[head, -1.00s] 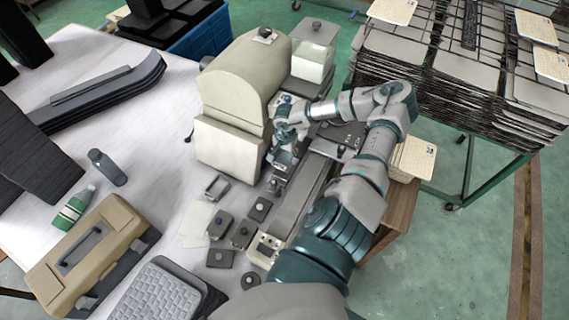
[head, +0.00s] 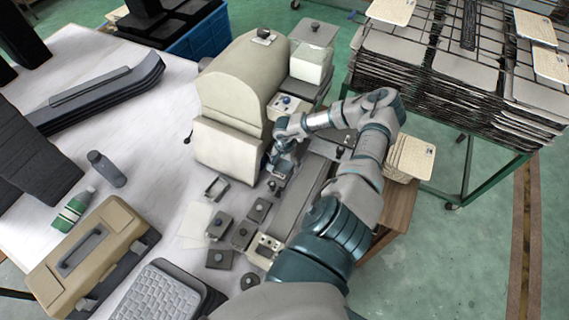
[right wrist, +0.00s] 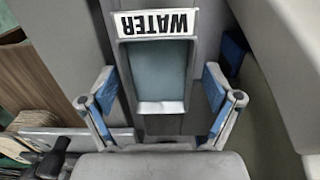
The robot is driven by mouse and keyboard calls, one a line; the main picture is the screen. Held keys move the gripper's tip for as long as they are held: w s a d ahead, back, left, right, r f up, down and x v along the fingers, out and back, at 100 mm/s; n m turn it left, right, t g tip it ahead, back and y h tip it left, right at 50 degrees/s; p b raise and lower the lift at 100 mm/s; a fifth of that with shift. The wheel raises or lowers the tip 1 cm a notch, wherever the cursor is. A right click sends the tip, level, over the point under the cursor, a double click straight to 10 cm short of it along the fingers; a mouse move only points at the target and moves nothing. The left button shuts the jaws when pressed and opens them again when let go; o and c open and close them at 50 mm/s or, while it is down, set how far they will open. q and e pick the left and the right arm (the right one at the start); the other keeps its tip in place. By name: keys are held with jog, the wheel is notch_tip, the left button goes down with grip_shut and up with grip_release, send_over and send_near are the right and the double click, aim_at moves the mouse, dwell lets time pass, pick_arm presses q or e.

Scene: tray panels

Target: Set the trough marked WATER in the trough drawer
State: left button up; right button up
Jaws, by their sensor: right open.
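The trough marked WATER (right wrist: 159,75) shows in the right wrist view as a grey rectangular tray with a blue-grey inside and a white label, which reads upside down. My right gripper (right wrist: 160,95) is open, with one blue-padded finger on each side of the trough; I see gaps between fingers and trough. In the head view my right gripper (head: 280,161) is beside the front of the cream machine (head: 240,88) and hides most of the trough. I cannot tell which part is the trough drawer. My left gripper is out of view.
A long grey rail (head: 302,196) runs beside the gripper. A small open metal frame (head: 216,187) and several dark knobbed blocks, one at the front (head: 220,258), lie on the white table.

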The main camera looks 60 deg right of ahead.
aim_at(285, 168)
jog(key=shift+d, duration=0.2)
jog(key=shift+d+r, duration=0.2)
jog(key=shift+r, duration=0.2)
notch_tip(285, 168, up, 11)
jog(key=b, duration=0.1)
jog(key=shift+b, duration=0.35)
jog(key=shift+a+r, duration=0.1)
jog(key=shift+a, duration=0.2)
